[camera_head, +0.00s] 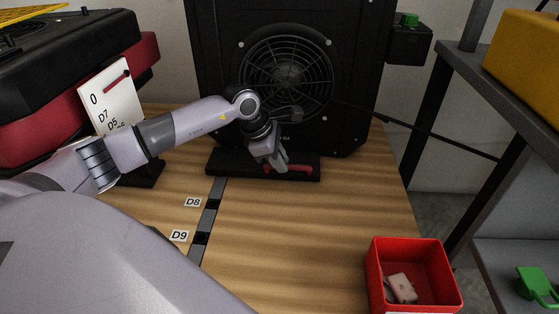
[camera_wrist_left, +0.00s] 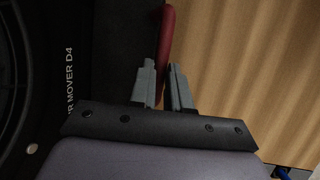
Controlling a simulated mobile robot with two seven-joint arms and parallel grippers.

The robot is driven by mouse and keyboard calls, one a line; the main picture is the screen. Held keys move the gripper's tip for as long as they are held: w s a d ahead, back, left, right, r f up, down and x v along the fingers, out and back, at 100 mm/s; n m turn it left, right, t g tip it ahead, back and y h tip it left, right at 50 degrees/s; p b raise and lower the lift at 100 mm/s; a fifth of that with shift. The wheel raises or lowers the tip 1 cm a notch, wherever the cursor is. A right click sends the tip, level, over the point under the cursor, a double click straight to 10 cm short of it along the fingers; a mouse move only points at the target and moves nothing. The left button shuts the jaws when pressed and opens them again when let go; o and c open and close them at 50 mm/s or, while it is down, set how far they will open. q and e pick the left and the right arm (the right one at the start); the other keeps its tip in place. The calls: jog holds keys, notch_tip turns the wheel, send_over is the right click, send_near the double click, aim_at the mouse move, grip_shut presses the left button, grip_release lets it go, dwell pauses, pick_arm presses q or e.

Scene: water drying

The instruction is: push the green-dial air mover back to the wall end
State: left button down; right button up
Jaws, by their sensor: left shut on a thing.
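The air mover (camera_head: 225,75) is a tall black box with a round fan grille, standing upright at the far end of the wooden table. A green dial (camera_head: 408,19) sits on a small black box at its right. A red handle (camera_head: 296,168) lies on the black base at its foot and also shows in the left wrist view (camera_wrist_left: 166,35). My left gripper (camera_head: 277,163) is shut on the red handle, which passes between its fingers (camera_wrist_left: 163,72). Lettering ending in "MOVER D4" shows on the housing in the wrist view. My right gripper is out of view.
A dark rail with labels D8 (camera_head: 193,202) and D9 (camera_head: 179,236) runs along the table. A red bin (camera_head: 414,248) with a pale block inside stands front right. A white card (camera_head: 111,96) stands at left. The table right of the rail is largely clear.

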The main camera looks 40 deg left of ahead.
pick_arm(q)
jog(key=c, duration=1.1)
grip_release()
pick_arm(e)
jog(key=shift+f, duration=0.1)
pick_arm(q)
jog(key=shift+s+a+r+p, duration=0.1)
jog(key=shift+a+r+p, duration=0.05)
jog(key=shift+r+p, duration=0.3)
jog(key=p+v, duration=0.4)
jog(key=v, duration=0.2)
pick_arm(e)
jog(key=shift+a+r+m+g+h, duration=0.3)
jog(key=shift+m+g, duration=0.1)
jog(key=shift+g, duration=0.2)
pick_arm(q)
jog(key=shift+s+r, duration=0.1)
